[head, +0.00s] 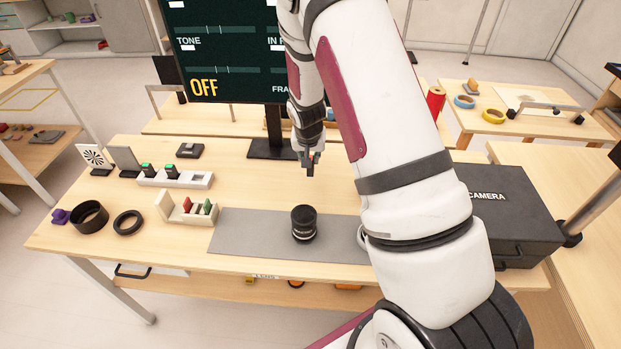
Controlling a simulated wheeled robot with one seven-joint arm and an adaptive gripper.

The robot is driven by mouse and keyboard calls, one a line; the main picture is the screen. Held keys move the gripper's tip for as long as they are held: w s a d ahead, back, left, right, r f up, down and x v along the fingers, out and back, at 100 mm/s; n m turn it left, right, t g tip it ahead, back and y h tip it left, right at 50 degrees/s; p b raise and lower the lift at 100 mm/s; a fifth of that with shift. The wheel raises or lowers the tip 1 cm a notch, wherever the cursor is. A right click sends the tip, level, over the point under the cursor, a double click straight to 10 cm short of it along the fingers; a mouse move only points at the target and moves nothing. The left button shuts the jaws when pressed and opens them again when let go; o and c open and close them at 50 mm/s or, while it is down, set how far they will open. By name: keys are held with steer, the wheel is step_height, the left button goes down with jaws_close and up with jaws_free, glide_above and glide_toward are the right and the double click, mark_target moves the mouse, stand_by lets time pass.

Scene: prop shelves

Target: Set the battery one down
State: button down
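My gripper (310,160) hangs fingers-down above the back part of the wooden table, right of the monitor stand. A small dark patch with a hint of colour shows at its fingertips; it is too small to tell whether it is a held battery or part of the fingers. Two dark blocks with green tops, which look like batteries (147,170), stand in a white charger-like tray (201,180) at the left; the tray's right part looks empty. A beige holder (169,209) in front carries a red piece (187,204) and a green piece (207,206).
A black lens (304,223) stands on a grey mat (240,232). Black rings (127,222), small dark plates and a purple piece (60,216) lie left. A monitor (226,60) stands behind; a black camera case (510,215) sits right. My arm hides the table's right middle.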

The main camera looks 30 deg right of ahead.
mark_target(309, 173)
steer(key=shift+a+f+p, duration=0.2)
steer(key=shift+f+p, duration=0.1)
steer(key=shift+f, duration=2.9)
steer(key=shift+f, duration=0.1)
steer(key=c, duration=1.5)
jaws_free()
